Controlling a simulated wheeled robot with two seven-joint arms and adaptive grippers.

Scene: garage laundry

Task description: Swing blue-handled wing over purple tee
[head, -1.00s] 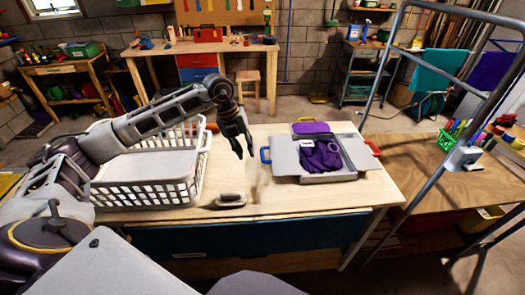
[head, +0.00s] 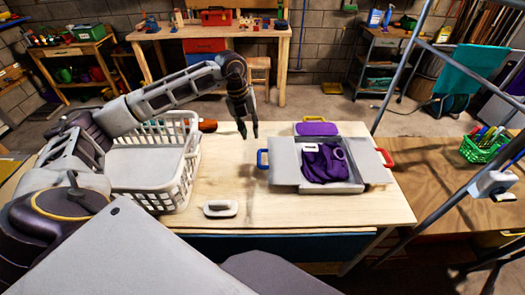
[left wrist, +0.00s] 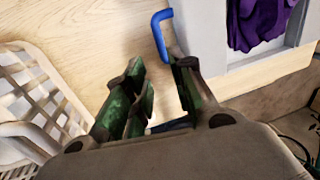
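The purple tee (head: 325,163) lies bunched on the middle of a grey folding board (head: 330,189). The blue-handled wing (head: 284,160) lies spread out at the board's left, with its blue handle (head: 262,160) at the outer edge. The handle also shows in the left wrist view (left wrist: 158,34), just beyond my fingertips. My left gripper (head: 249,134) is open and empty, fingers down, apart from the handle and seemingly above the table. It also shows in the left wrist view (left wrist: 157,70). My right gripper is not in view.
A red-handled wing (head: 373,166) is at the right, and a yellow-handled flap with purple on it (head: 316,129) at the back. A white basket (head: 150,188) stands left. A grey-and-white iron-like object (head: 220,209) lies near the front edge. A metal rack frame (head: 425,165) rises at right.

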